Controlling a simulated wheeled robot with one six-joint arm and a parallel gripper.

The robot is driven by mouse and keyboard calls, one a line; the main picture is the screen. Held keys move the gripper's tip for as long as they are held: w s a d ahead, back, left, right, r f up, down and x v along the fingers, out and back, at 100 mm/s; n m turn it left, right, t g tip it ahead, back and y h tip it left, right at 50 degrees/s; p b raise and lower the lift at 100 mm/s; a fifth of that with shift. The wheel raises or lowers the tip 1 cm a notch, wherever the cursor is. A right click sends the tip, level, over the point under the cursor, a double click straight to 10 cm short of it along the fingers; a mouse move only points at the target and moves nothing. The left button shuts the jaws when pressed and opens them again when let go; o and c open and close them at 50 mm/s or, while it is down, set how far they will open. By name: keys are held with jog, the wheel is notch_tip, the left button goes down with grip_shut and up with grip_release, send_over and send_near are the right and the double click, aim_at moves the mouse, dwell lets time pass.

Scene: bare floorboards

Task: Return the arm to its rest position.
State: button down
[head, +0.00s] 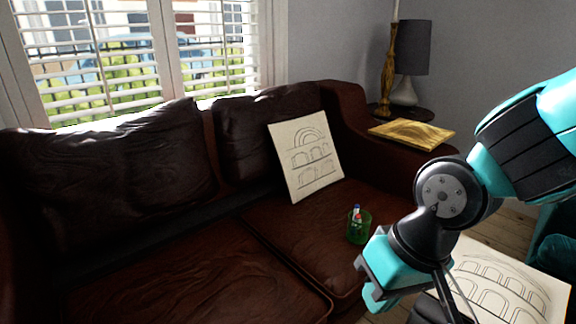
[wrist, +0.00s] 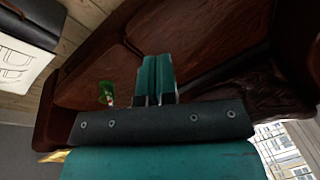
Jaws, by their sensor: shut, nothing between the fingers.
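My gripper (head: 372,284) is at the end of my teal and black arm, at the lower right of the head view, in front of the sofa. In the wrist view its two teal fingers (wrist: 157,76) are side by side, closed, with nothing between them. A green cup (head: 358,228) with small items in it stands on the sofa seat, just beyond my gripper in the head view. The cup also shows in the wrist view (wrist: 106,90), left of the fingers and apart from them.
The dark brown leather sofa (head: 190,262) fills the left and middle. A cushion with an arch drawing (head: 306,160) leans on its backrest. A wooden board (head: 412,133) lies on the right armrest, with a lamp (head: 412,50) behind.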

jog(key=s+d+r+n+y, duration=0.1)
jog(key=s+d+r+n, duration=0.25)
jog(key=s+r, duration=0.35)
notch_tip(320, 180, up, 22)
jog(key=p, duration=2.1)
jog(key=shift+w+a+f+g+p, duration=0.2)
jog(key=shift+w+a+g+p, duration=0.1)
jog(key=shift+g+p, duration=0.1)
